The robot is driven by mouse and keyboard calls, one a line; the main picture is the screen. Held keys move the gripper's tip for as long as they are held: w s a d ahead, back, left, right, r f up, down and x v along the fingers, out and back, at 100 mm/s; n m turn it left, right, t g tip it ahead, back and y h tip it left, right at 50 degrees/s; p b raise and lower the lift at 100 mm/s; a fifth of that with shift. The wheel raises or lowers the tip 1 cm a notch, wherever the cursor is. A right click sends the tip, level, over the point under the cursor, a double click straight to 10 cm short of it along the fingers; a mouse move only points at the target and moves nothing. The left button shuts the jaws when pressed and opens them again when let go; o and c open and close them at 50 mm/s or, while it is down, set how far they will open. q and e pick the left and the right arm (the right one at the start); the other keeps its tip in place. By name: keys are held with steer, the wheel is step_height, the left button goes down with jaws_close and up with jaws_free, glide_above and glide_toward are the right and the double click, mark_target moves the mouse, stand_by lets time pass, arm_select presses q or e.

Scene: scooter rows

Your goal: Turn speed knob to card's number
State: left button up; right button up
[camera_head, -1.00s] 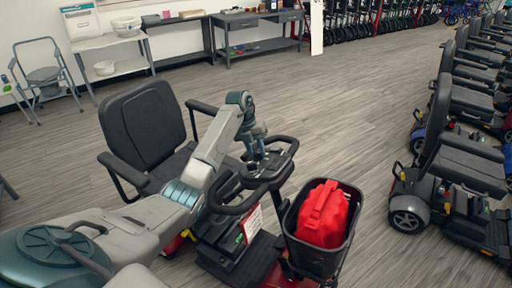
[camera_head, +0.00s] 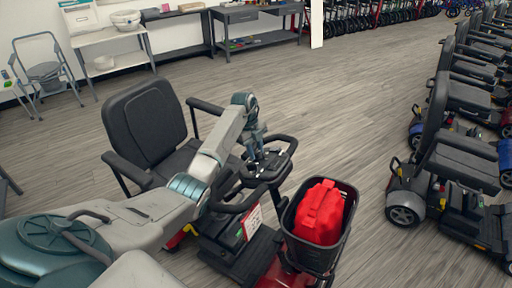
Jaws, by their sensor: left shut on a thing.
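A red scooter stands in front of me, with its dark control console (camera_head: 271,166) between looped handlebars. My left gripper (camera_head: 257,158) comes down from above onto the console and is shut on the speed knob, which the fingers hide. A white card with red print (camera_head: 252,222) hangs below the handlebar. Its number is too small to read. The right gripper is not in view.
A black basket (camera_head: 318,253) with a red bag (camera_head: 319,212) sits at the scooter's front. The scooter's black seat (camera_head: 146,119) is behind the console. A row of scooters (camera_head: 463,150) lines the right. The grey floor between is free.

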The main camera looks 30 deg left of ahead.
arm_select(q)
steer(key=n+p, duration=0.1)
steer(key=n, duration=0.2)
steer(key=shift+a+r+n, duration=0.1)
steer(key=shift+r+n, duration=0.05)
steer(key=shift+n, duration=0.25)
steer(key=n+p, duration=0.1)
steer(key=n, duration=0.2)
steer(key=shift+n+g+p, duration=0.3)
steer(key=shift+p, duration=0.1)
steer(key=n+p, duration=0.1)
steer(key=n, duration=0.3)
steer(key=shift+n+g+p, duration=0.3)
steer(key=shift+n+p, duration=0.35)
steer(key=shift+n, duration=0.85)
steer(key=shift+f, duration=0.2)
steer(key=o, duration=1)
steer(key=shift+r, duration=0.15)
